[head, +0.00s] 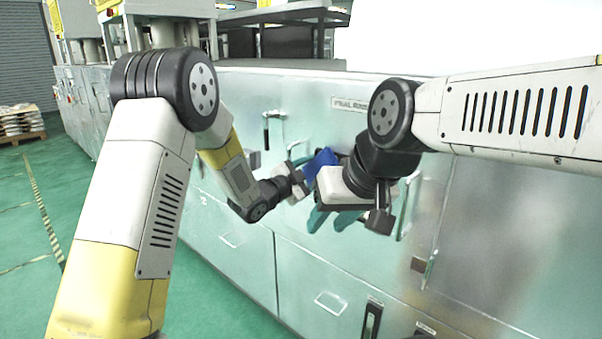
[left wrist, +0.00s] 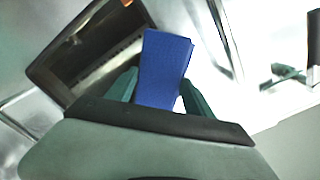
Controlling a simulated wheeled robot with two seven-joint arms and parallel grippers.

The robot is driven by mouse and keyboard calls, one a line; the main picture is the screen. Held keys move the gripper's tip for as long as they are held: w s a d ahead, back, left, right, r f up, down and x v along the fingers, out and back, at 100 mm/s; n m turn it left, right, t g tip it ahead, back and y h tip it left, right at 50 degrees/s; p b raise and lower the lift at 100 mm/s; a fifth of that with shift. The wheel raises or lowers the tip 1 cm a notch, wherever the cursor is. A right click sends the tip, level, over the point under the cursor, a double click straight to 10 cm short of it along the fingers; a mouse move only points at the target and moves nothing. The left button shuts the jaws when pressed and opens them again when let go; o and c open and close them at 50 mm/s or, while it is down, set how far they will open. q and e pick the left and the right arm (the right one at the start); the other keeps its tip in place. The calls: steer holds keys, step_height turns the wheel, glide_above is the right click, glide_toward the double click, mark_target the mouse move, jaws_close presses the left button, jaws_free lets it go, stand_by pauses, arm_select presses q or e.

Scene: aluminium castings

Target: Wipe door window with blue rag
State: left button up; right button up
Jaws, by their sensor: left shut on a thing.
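The blue rag (head: 322,160) is a small folded cloth at the front of the pale metal cabinet. My left gripper (head: 308,172) is shut on it, and the rag also shows between the teal fingers in the left wrist view (left wrist: 165,68). In that view a dark-framed, window-like panel (left wrist: 92,52) lies to the left of the rag; whether they touch cannot be told. In the head view, my right arm hides most of that area. My right gripper (head: 328,219) is just below the rag, its teal fingers apart and empty.
The cabinet front has a black handle (head: 266,130), a long bar handle (head: 409,208) at right and lower drawers (head: 330,303). My two grippers are very close together. Green floor (head: 35,230) lies open at left, with a loaded pallet (head: 22,138) farther back.

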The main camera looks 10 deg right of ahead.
arm_select(q)
steer(key=shift+w+d, duration=0.25)
steer(key=shift+d, duration=0.05)
steer(key=s+d, duration=0.2)
steer(key=s, duration=0.1)
steer(key=shift+d, duration=0.2)
stand_by(0.4)
steer(key=shift+w+a+r, duration=0.1)
steer(key=shift+w+a, duration=0.5)
steer(key=shift+w, duration=0.25)
steer(key=shift+w+a+r, duration=0.1)
steer(key=shift+w+a, duration=0.45)
steer(key=shift+w, duration=0.25)
steer(key=shift+f+v, duration=0.2)
steer(key=shift+v, duration=2.8)
steer(key=shift+s, duration=0.1)
